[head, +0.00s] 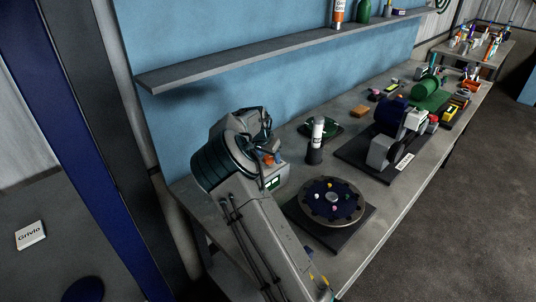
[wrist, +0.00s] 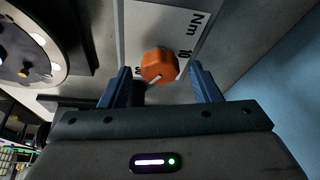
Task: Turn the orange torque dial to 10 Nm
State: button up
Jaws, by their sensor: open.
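The orange torque dial (wrist: 158,66) shows in the wrist view on a pale label plate (wrist: 185,25) printed with "Nm" and numbers. A light pointer mark at the dial's lower edge lies near a partly hidden number; I cannot read the exact setting. My gripper (wrist: 162,90) is open, one finger to each side of the dial and slightly short of it in the picture. I cannot tell whether a finger touches it. In the head view a small part of the orange dial (head: 268,159) shows beside my gripper (head: 262,146), at the left end of the bench.
A round flange plate (head: 332,201) with coloured pieces lies on a dark base to the right of my arm. A grey shelf (head: 260,50) hangs above the bench. A blue wall (wrist: 285,100) is at the right in the wrist view.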

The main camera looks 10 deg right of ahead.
jog(key=c, duration=1)
